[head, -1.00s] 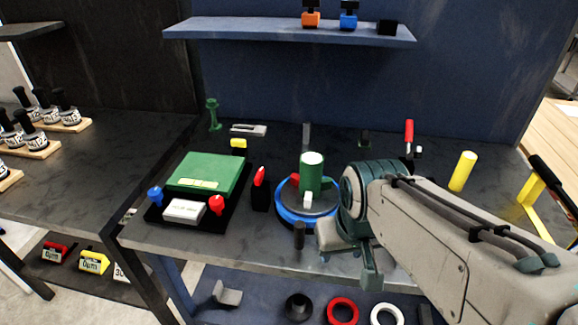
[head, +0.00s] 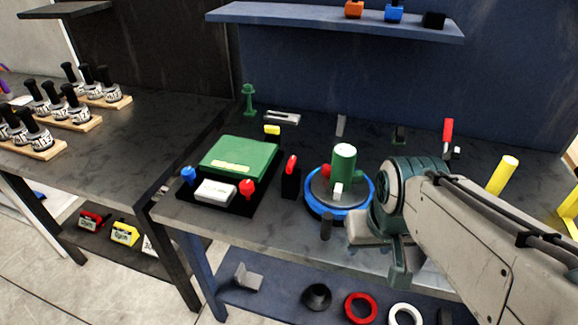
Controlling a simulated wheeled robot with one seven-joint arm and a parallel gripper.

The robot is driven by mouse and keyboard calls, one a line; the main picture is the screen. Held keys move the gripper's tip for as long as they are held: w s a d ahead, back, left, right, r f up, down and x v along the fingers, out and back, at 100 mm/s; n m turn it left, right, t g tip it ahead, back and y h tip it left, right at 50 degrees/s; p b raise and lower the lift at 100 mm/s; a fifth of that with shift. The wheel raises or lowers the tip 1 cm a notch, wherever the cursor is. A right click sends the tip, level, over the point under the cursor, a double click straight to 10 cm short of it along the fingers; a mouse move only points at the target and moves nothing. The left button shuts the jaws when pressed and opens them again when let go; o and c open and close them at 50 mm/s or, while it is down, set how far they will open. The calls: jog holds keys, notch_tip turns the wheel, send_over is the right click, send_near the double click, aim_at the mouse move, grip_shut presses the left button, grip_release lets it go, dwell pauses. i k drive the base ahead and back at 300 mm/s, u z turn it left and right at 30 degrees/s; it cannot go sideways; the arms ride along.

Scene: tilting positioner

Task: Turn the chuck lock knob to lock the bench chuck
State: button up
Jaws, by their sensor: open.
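The bench chuck is a blue ring (head: 315,208) with a grey disc, on the workbench. A green cylinder (head: 343,166) stands upright on it. A small red part (head: 326,171) and a white block (head: 338,190) sit beside the cylinder. A short dark upright post (head: 326,227) shows in front of the ring; I cannot tell whether it is the lock knob. My gripper (head: 378,245) is open at the front right of the chuck, near the bench's front edge. Its fingertips are hard to make out, and my wrist hides part of the ring's right side. I see no contact with a knob.
Left of the chuck stand a black holder with a red top (head: 291,175) and a green-topped box (head: 238,158) with blue and red knobs. A red-handled tool (head: 447,132) and a yellow post (head: 503,175) stand to the right. A shelf (head: 330,17) overhangs the back.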

aim_at(291, 161)
jog(key=k, duration=0.6)
jog(key=u, duration=0.7)
jog(key=i, duration=1.2)
jog(key=z, duration=0.7)
